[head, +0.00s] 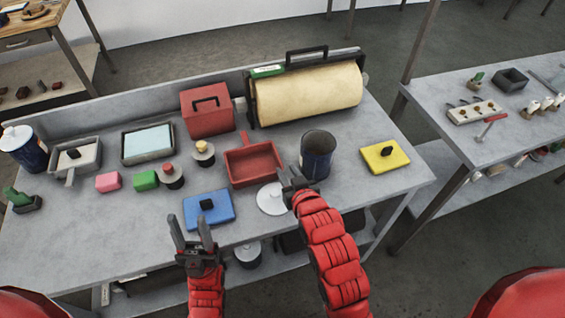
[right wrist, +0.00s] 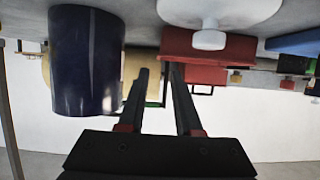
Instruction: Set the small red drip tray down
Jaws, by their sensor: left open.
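The small red drip tray (head: 253,165) rests on the grey workbench (head: 120,235), in front of the red box and left of the dark can. In the right wrist view, which is upside down, the red tray (right wrist: 210,48) lies just to the right of my fingertips. My right gripper (head: 289,180) is low over the bench, between the tray and the can, with a gap between its fingers (right wrist: 160,75) and nothing seen in it. My left gripper (head: 192,232) is open and empty at the bench's front edge, in front of the blue pad.
The dark can (head: 317,157) stands close to the right of my right gripper. A white lid (head: 271,199) lies in front of the tray. A blue pad (head: 208,208), a yellow pad (head: 385,157) and a paper roll (head: 308,94) are around. The front left of the bench is bare.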

